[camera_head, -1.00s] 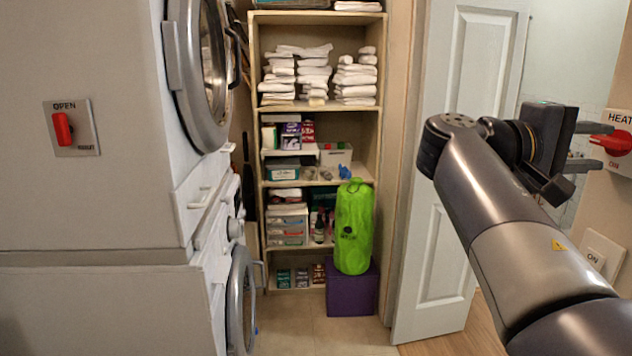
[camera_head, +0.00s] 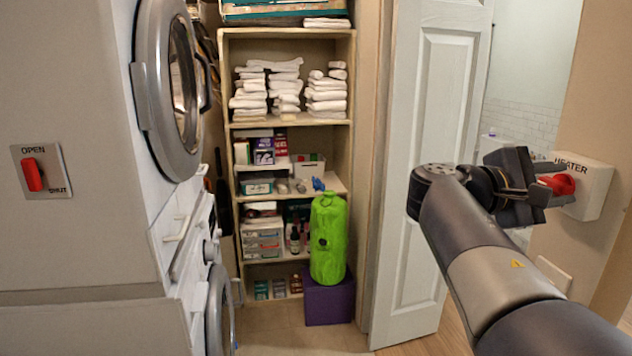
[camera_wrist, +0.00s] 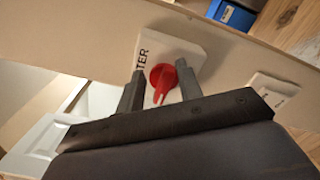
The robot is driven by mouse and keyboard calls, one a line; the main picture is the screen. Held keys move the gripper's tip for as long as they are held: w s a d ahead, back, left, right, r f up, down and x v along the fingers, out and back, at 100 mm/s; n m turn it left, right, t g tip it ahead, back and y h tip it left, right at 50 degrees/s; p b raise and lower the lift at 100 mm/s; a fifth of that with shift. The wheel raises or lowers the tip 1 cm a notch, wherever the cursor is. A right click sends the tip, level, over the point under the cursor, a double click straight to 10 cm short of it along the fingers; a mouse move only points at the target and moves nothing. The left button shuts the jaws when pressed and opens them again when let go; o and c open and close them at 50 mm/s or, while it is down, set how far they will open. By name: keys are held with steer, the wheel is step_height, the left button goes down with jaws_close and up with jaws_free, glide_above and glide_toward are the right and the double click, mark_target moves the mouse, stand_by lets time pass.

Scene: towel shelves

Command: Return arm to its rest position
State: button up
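My arm (camera_head: 480,255) reaches up from the lower right in the head view, bent at the elbow. My gripper (camera_head: 568,184) points right toward the wall; its fingers overlap the red knob of the heater switch in the picture. In the wrist view my gripper (camera_wrist: 160,68) is open, with two dark fingers apart. The red heater knob (camera_wrist: 163,82) shows between the fingers, on its white box. I cannot tell whether the fingers touch the knob. Nothing is held.
The white heater box (camera_head: 597,188) is on the right wall. A white door (camera_head: 425,170) stands open behind my arm. Shelves with folded towels (camera_head: 267,90), a green bag (camera_head: 328,238) and a purple box (camera_head: 329,300) are farther back. Stacked machines (camera_head: 75,110) fill the left side.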

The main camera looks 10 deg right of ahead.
steer(key=n+p, duration=0.2)
steer(key=r+n+p, duration=0.1)
steer(key=p, duration=0.1)
steer(key=shift+w+n, duration=0.2)
steer(key=shift+n, duration=0.2)
steer(key=n+p, duration=0.3)
steer(key=shift+w+r+p, duration=0.2)
steer(key=shift+w+p, duration=0.05)
steer(key=shift+p, duration=0.05)
steer(key=n+p, duration=0.2)
steer(key=n, duration=0.1)
steer(key=shift+w+f, duration=0.1)
steer(key=shift+w, duration=0.1)
steer(key=shift+f+p, duration=0.1)
steer(key=shift+p, duration=0.2)
steer(key=shift+a+f+n, duration=0.1)
steer(key=shift+n, duration=0.2)
